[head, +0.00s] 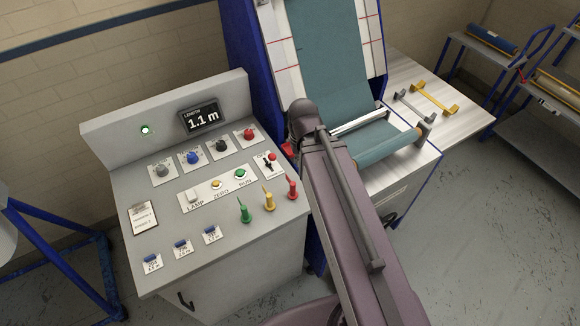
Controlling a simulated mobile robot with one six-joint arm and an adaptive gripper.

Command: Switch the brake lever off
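A small lever with a red ball knob (272,156) stands on a white plate at the right side of the grey control panel (140,255). Its label is too small to read, so I cannot tell for sure that it is the brake lever, or its position. Green (244,211), yellow (269,201) and red (292,188) upright handles stand in front of it. My arm crosses the picture just right of the panel. My gripper does not show; the arm hides that area. A bit of something red shows at the arm's left edge.
The panel also bears several coloured knobs, a lamp switch (193,196), yellow and green buttons, and a display (199,117) reading 1.1 m. Teal fabric (335,60) runs down the machine behind my arm. Grey and yellow handles (434,97) lie on the right table.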

